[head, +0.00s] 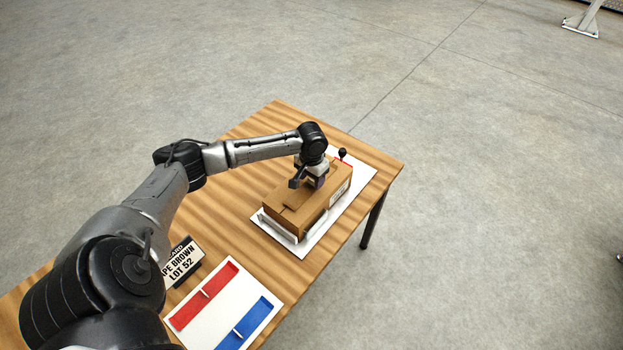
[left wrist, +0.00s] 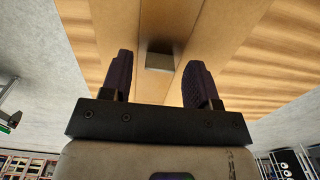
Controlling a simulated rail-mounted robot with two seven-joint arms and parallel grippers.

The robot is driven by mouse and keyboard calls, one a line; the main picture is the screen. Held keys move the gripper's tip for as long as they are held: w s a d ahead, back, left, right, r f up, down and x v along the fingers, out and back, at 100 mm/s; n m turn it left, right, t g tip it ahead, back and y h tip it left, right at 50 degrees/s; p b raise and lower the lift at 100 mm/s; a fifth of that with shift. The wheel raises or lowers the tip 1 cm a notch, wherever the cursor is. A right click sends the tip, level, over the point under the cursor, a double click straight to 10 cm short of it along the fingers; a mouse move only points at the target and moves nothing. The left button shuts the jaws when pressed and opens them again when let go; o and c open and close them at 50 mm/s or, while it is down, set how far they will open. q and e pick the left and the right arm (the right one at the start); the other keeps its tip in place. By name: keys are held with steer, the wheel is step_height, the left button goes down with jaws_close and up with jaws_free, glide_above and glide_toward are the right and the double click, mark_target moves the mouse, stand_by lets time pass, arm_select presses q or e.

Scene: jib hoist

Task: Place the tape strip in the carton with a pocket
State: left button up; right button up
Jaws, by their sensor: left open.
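A closed brown carton (head: 310,212) sits on a white board (head: 357,178) at the far right end of the table. My left gripper (head: 309,182) is over the top of the carton, pointing down. In the left wrist view its two dark fingers (left wrist: 155,82) are apart. The carton's top (left wrist: 205,35) fills the view beyond them. A small greyish block (left wrist: 159,62) shows between the fingers, near the carton's centre seam; I cannot tell whether it is the tape strip. I see no gripped object. My right gripper is not in view.
A white tray (head: 232,307) with a red recess (head: 190,310) and a blue recess (head: 260,312), each holding a small pale piece, lies at the near edge. A lot sign (head: 183,262) stands beside it. A black knob (head: 342,153) rises behind the carton, and a white bar (head: 278,228) runs before it.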

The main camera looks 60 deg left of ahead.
arm_select(q)
step_height(320, 180, up, 11)
steer(key=p, duration=0.2)
steer(key=s+d+f+m, duration=0.35)
steer(key=d+f, duration=0.35)
steer(key=d, duration=0.3)
steer(key=s+d+f+m, duration=0.2)
steer(key=s+d+f, duration=0.2)
steer(key=d+f, duration=0.45)
steer(key=s+d+r+t, duration=0.1)
steer(key=s+d, duration=0.5)
steer(key=s, duration=0.2)
steer(key=s+d+r+t, duration=0.2)
steer(key=s+d, duration=0.4)
steer(key=s, duration=0.2)
steer(key=shift+d+r+m+t, duration=0.25)
steer(key=shift+m+t, duration=0.05)
steer(key=shift+m, duration=0.05)
